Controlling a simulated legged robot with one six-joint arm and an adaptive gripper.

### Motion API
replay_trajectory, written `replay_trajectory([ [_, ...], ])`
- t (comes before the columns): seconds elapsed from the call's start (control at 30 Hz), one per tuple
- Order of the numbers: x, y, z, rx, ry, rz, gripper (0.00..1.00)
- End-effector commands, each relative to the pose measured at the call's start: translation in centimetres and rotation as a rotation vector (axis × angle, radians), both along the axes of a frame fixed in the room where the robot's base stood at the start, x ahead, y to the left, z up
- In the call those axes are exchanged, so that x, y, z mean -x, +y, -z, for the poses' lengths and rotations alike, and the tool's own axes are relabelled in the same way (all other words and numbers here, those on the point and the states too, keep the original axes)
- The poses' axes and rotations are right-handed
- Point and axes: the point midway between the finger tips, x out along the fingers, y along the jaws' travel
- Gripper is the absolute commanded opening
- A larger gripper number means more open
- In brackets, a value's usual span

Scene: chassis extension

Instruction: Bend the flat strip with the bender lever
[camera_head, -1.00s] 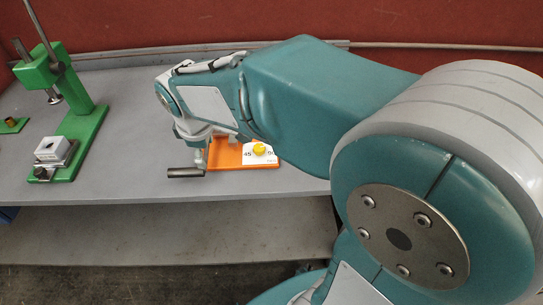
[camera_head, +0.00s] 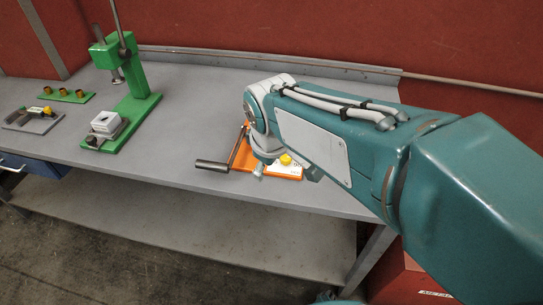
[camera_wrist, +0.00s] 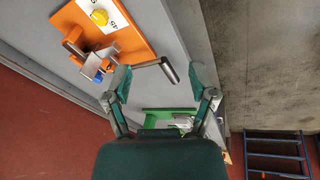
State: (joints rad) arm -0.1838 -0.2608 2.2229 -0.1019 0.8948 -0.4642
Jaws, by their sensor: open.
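The bender has an orange base (camera_head: 290,177) with a yellow knob (camera_head: 285,159) and a white angle card; it also shows at the upper left of the wrist view (camera_wrist: 133,38). Its lever (camera_head: 237,147) ends in a dark round handle (camera_head: 212,165), pointing out over the table's front. In the wrist view the handle (camera_wrist: 169,70) lies between the spread fingers of my open gripper (camera_wrist: 160,82); I see no contact. A grey metal piece (camera_wrist: 92,66) sits on the bender; I cannot tell whether it is the flat strip. In the head view my arm hides part of the bender.
A green lever press (camera_head: 135,110) with a small grey block (camera_head: 106,122) stands left of the bender. Farther left are a green strip with brass bushings (camera_head: 65,95) and a grey fixture (camera_head: 35,121). The grey table top (camera_head: 190,140) is clear between press and bender.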

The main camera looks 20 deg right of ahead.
Motion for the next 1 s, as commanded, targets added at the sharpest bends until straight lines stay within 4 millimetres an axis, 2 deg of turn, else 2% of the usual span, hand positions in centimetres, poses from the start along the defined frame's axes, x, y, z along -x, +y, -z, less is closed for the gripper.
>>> replay_trajectory([
  [0.37,0.0,-0.5,0.0,-0.005,0.000,0.002,0.73],
  [0.47,0.6,-0.8,-0.4,-0.018,-0.014,0.036,0.73],
  [0.57,2.3,-1.6,-1.1,-0.056,-0.045,0.131,0.73],
  [0.8,7.8,-3.9,-2.2,-0.195,-0.141,0.444,0.73],
  [1.0,10.5,-4.7,-2.1,-0.279,-0.189,0.613,0.73],
])
